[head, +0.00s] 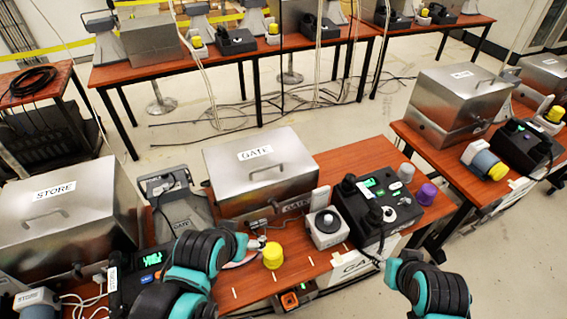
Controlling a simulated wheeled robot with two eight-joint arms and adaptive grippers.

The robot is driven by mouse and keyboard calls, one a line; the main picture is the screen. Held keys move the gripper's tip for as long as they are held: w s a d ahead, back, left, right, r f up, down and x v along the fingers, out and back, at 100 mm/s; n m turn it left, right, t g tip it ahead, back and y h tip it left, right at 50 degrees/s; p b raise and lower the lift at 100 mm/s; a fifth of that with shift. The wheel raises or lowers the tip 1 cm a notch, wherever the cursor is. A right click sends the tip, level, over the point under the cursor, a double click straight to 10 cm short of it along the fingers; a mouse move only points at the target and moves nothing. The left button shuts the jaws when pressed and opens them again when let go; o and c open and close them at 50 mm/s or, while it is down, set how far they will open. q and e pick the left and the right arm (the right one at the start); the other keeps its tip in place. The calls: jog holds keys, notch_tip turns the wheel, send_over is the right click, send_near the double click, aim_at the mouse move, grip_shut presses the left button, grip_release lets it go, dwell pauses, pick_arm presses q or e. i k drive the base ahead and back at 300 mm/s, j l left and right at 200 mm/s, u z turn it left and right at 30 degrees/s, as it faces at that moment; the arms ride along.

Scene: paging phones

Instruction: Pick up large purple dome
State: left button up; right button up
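The large purple dome (427,194) stands upright on the right end of the middle wooden table, beside the black device with green displays. Nothing touches it. My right arm comes in at the bottom right. Its end is below and left of the dome, in front of the table's edge, and I cannot make out its fingers. My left arm reaches over the table from the bottom. Its gripper end (254,243) is close to a yellow dome (272,256), well left of the purple dome. I cannot tell whether it touches the yellow dome or how its fingers stand.
A black device (375,208) with knobs and a grey cylinder (406,172) stand next to the purple dome. A white unit (326,228) with a round knob and a metal GATE case (262,175) are further left. Open floor lies right of the dome, before another table.

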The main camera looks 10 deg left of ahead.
aim_at(428, 193)
jog(key=l, duration=1.3)
jog(key=i+l, duration=0.8)
jog(key=i, duration=0.6)
jog(key=l+z, duration=0.05)
